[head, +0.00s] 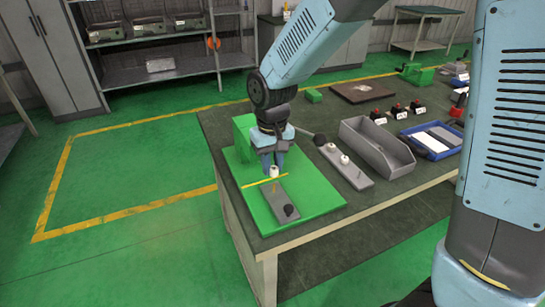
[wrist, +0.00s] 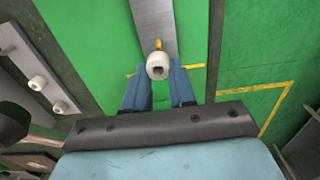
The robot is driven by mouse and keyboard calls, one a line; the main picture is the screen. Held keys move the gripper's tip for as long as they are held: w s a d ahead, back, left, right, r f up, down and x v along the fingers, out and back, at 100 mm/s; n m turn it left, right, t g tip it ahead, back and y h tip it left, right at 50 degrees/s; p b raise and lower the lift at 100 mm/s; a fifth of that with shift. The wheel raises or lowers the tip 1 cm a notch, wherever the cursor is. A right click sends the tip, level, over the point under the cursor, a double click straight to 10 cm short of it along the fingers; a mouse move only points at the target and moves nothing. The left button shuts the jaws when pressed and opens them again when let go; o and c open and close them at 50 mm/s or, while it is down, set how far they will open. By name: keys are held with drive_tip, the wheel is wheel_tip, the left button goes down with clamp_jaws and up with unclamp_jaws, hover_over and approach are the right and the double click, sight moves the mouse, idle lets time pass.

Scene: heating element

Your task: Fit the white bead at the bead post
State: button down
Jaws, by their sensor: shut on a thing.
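The white bead (head: 274,171) is between the fingertips of my gripper (head: 272,163), which is shut on it. In the wrist view the bead (wrist: 157,67) shows a dark hole facing the camera, with a blue finger on either side. A thin orange-yellow post (head: 274,187) stands on the grey plate (head: 268,199) on the green board. In the wrist view the post (wrist: 158,44) shows just past the bead's edge. The bead appears above and beside the post's tip; whether they touch I cannot tell.
Two more white beads (head: 331,147) (head: 344,159) sit on a grey strip (head: 350,171) to the right. A dark knob (head: 289,210) is at the plate's near end. A green block (head: 243,132) stands behind my gripper, and a grey bin (head: 377,147) is farther right.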

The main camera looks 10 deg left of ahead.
sight(272, 189)
drive_tip(key=shift+f, duration=1.65)
drive_tip(key=shift+d+f, duration=0.1)
drive_tip(key=shift+f, duration=1.35)
idle(0.8)
drive_tip(key=c, duration=0.8)
unclamp_jaws()
drive_tip(key=shift+c, duration=0.2)
wheel_tip(272, 189, up, 14)
drive_tip(key=shift+f, duration=0.2)
